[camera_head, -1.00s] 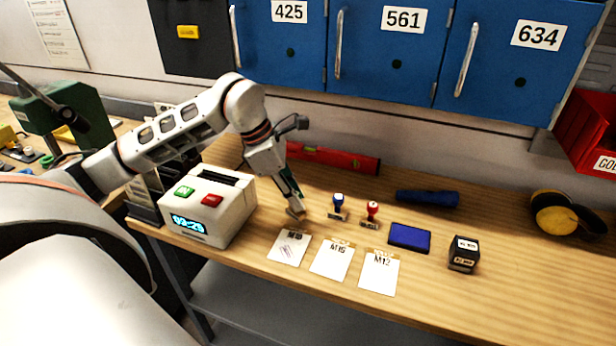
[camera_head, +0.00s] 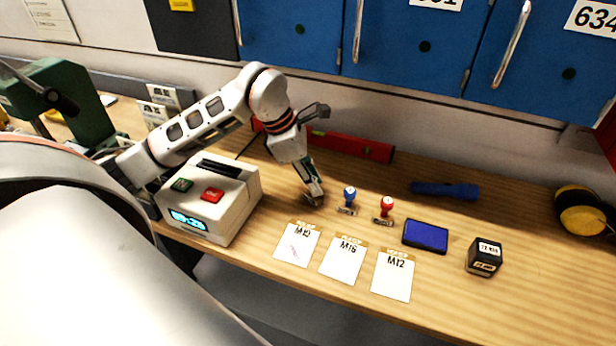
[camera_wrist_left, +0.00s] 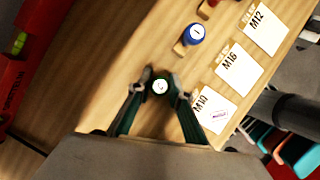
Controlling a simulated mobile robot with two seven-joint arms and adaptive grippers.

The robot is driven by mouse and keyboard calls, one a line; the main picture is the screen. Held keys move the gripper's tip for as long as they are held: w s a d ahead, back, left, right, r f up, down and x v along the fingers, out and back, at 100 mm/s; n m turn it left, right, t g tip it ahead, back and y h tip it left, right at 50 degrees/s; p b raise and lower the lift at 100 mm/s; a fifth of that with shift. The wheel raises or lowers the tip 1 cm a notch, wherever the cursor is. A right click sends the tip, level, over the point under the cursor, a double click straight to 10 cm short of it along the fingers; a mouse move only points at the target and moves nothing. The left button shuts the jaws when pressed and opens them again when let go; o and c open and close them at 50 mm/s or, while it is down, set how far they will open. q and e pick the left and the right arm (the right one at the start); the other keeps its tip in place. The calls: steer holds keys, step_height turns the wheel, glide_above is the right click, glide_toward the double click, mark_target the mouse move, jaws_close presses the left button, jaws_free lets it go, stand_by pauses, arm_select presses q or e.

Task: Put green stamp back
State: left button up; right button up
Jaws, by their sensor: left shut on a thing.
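The green stamp (camera_wrist_left: 160,86) is between the fingertips of my left gripper (camera_wrist_left: 161,84) in the left wrist view, its round top facing the camera. In the head view my left gripper (camera_head: 310,190) is shut on it, pointing down at the bench, left of the blue stamp (camera_head: 348,198). The fingers mostly hide the green stamp there; its base shows low, close to the bench top. I cannot tell whether it touches. The blue stamp and the red stamp (camera_head: 386,208) stand upright in a row to the right. My right gripper is not in view.
Cards M10 (camera_head: 298,246), M16 (camera_head: 344,262) and M12 (camera_head: 393,277) lie in front; M10 bears a mark. A blue ink pad (camera_head: 425,237) and black block (camera_head: 484,257) are right. A white clock machine (camera_head: 222,215) stands left, a red level (camera_head: 350,146) behind.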

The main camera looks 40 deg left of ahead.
arm_select(q)
steer(key=shift+d, duration=0.25)
steer(key=o, duration=0.9)
steer(key=shift+f, duration=0.1)
steer(key=shift+c, duration=0.2)
steer(key=b+v, duration=0.1)
steer(key=v, duration=1.1)
steer(key=shift+r, duration=0.2)
